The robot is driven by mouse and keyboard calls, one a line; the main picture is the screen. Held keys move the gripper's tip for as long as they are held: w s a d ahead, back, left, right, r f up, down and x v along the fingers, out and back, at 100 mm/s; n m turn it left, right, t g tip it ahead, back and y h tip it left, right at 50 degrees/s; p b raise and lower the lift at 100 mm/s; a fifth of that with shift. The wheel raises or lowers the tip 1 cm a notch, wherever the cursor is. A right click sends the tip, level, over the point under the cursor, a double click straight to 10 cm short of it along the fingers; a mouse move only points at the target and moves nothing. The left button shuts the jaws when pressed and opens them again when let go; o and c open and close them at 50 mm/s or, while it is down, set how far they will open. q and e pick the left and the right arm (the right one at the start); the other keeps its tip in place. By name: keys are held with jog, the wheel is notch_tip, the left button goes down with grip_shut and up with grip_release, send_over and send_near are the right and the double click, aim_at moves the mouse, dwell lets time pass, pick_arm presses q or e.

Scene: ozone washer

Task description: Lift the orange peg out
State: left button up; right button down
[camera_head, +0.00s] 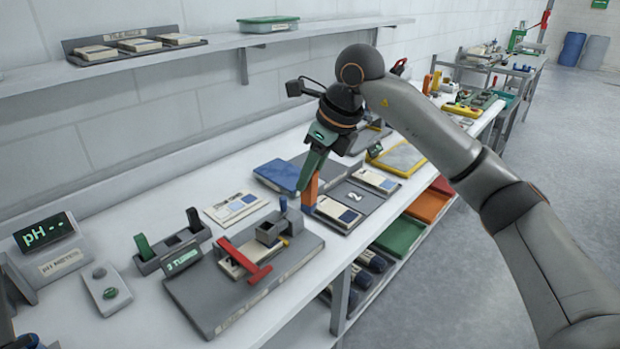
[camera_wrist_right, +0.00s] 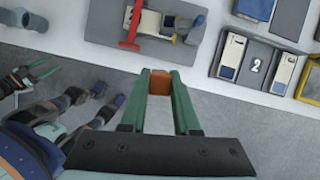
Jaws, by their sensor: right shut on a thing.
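The orange peg (camera_head: 310,188) is held between the green fingers of my right gripper (camera_head: 312,168), which points down. In the right wrist view the peg (camera_wrist_right: 161,83) sits between the two fingertips, with the grey floor behind it. The peg appears raised and apart from the grey fixture board (camera_head: 290,256) with its red T-handle (camera_head: 243,262). In the head view its lower end shows just right of the fixture's small blue part (camera_head: 283,205). My left gripper (camera_wrist_right: 35,75) shows small at the left of the right wrist view; its opening is unclear.
Left of the fixture are a dark block with upright cuvettes (camera_head: 172,253), a small grey device (camera_head: 105,291) and a pH meter (camera_head: 45,240). A tray marked 2 (camera_head: 355,197) lies right. Coloured bins (camera_head: 400,238) sit below. A shelf (camera_head: 200,50) runs above.

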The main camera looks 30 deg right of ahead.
jog(key=shift+r, duration=1.75)
